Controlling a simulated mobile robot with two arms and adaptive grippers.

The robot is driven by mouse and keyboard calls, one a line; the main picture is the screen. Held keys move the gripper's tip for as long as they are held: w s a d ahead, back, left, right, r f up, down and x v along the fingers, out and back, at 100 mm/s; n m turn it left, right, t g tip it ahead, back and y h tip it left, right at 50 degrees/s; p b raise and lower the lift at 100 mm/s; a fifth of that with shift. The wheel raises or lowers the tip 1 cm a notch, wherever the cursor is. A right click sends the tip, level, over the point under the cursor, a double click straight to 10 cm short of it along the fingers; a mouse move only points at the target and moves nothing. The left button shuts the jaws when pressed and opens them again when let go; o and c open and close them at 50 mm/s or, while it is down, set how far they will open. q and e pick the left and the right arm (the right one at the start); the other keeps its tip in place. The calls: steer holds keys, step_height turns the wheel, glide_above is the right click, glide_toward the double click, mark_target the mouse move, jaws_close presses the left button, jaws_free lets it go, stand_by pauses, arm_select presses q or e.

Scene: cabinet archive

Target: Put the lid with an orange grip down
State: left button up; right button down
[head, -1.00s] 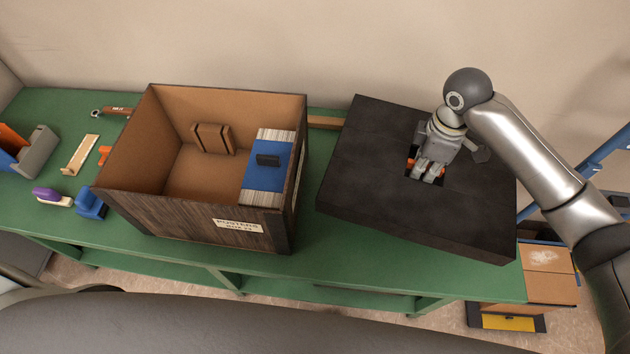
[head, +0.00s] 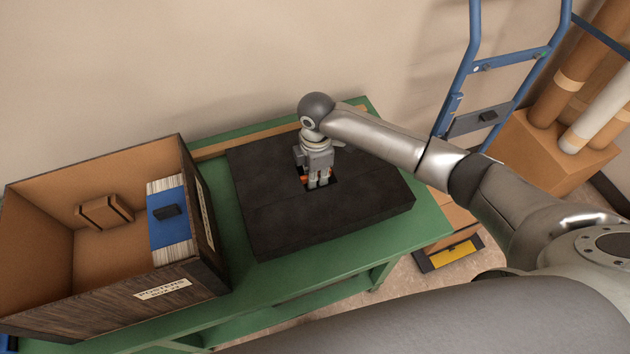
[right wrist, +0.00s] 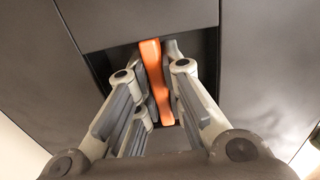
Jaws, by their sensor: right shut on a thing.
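The lid is a large dark square slab (head: 275,225) lying flat over the right end of the green table, beside the crate. I cannot tell for sure whether its underside touches the tabletop. Its orange grip (right wrist: 154,75) is a bar across a recess in the middle of the lid. My right gripper (head: 318,182) reaches down into this recess and is shut on the orange grip. In the right wrist view the fingers (right wrist: 157,95) stand on both sides of the grip. My left gripper is in neither current view.
An open wooden crate (head: 150,283) stands left of the lid, with a blue-banded paper stack (head: 170,222) and a brown block (head: 104,211) inside. A wooden strip (head: 225,147) lies along the table's back. A strip of green tabletop (head: 425,222) is bare at right. A blue hand truck (head: 470,65) stands beyond.

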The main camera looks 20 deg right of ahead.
steer(key=shift+f, duration=1.55)
steer(key=c, duration=1.5)
jaws_free()
steer(key=shift+f, duration=0.1)
steer(key=shift+c, duration=0.2)
step_height(320, 180, up, 12)
steer(key=shift+r, duration=0.15)
